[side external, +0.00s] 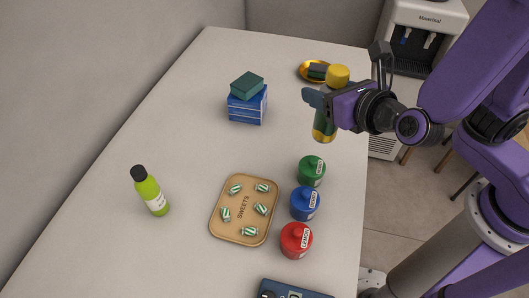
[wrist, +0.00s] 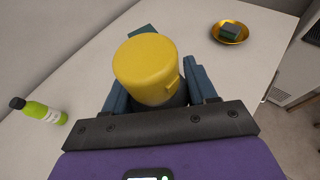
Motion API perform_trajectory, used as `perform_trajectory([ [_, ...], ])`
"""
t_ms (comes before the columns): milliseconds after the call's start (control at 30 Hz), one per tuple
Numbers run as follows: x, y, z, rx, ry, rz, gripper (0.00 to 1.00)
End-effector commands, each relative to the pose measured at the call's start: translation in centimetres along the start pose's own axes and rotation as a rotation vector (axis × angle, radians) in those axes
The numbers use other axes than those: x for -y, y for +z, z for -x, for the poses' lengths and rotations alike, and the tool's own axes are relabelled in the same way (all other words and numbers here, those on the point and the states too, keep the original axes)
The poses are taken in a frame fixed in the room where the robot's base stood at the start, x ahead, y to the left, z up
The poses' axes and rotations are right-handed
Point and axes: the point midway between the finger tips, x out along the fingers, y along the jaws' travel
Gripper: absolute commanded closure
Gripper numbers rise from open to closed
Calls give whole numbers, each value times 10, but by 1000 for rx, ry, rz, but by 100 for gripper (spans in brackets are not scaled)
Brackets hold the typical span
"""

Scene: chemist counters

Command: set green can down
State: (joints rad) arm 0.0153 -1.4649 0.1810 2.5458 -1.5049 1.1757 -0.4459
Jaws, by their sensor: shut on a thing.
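My gripper (side external: 326,98) is shut on a can with a bright yellow top (side external: 337,76), a gold bottom rim and a body that looks green where it shows below the fingers. It is held roughly upright over the right side of the counter (side external: 200,130). How high its bottom is above the surface is hard to tell. In the wrist view, the yellow top (wrist: 146,66) is between the two blue fingers (wrist: 160,90) and hides most of the body. A separate green lidded jar (side external: 311,171) stands on the counter, nearer the camera.
Blue (side external: 304,204) and red (side external: 296,240) jars stand beside a tan sweets tray (side external: 245,228). A green bottle (side external: 151,191) stands left. Stacked boxes (side external: 247,99) and a gold dish (side external: 308,75) are farther back. A dark blue device (side external: 290,291) is at the front.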

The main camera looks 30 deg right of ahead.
Motion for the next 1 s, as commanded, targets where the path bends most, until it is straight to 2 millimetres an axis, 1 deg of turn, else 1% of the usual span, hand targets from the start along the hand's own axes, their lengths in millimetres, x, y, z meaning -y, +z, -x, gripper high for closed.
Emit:
perform_trajectory([
  [33, -5, 0, 6, -1, 8, 2, 84],
  [100, -8, -1, 11, -3, 11, 4, 84],
  [267, -13, -2, 14, -5, 12, 8, 84],
  [800, -36, -6, -27, -6, 10, 8, 84],
  [1000, -43, -7, -37, -4, 12, 7, 84],
])
